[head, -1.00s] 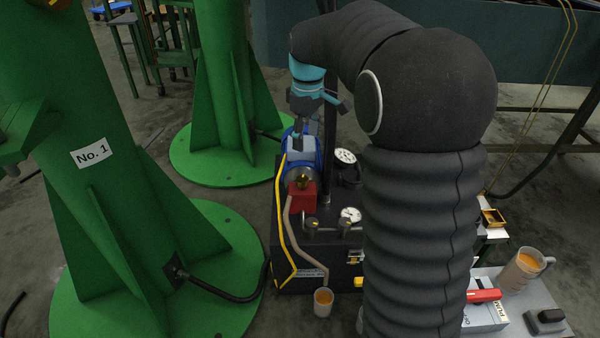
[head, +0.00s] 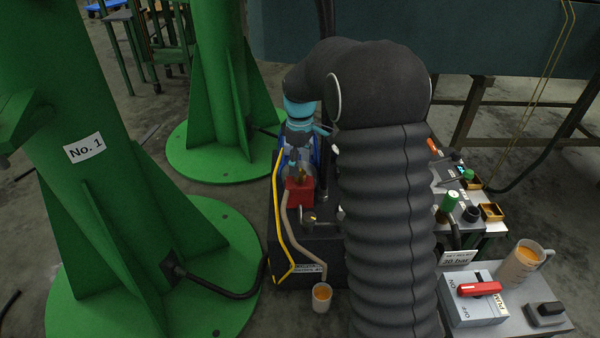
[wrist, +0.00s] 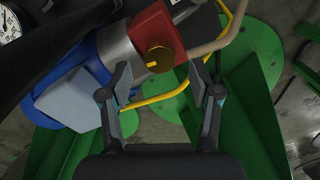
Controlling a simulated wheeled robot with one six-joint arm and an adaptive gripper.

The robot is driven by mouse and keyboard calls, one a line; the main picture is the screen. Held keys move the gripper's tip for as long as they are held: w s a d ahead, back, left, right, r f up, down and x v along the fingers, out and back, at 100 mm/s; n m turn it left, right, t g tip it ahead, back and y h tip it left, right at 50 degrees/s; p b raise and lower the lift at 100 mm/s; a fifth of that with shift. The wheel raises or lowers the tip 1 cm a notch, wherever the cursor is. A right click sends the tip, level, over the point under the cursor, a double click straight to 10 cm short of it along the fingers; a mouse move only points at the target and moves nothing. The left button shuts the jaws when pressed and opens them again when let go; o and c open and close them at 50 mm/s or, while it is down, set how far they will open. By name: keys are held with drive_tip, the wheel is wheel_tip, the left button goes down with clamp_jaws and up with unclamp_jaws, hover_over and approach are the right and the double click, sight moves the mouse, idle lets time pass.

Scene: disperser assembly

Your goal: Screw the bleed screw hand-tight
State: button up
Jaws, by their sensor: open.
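The bleed screw (wrist: 159,60) is a round brass-coloured knob with a bright yellow mark, on top of a red block (wrist: 150,30). In the head view the red block (head: 299,193) sits at the front of the blue pump, and the knob is mostly hidden behind my gripper (head: 296,166). In the wrist view my gripper (wrist: 160,76) is open, one finger on each side of the knob's near edge. Clear gaps show between fingers and knob, and nothing is held. I cannot tell whether the fingertips are level with the knob.
The blue pump (wrist: 80,90) is close to the left finger. Green columns (head: 110,190) stand left. A switch box (head: 474,299) stands right.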

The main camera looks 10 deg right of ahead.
sight(300, 177)
drive_tip(key=shift+f, duration=1.7)
drive_tip(key=c, duration=1.1)
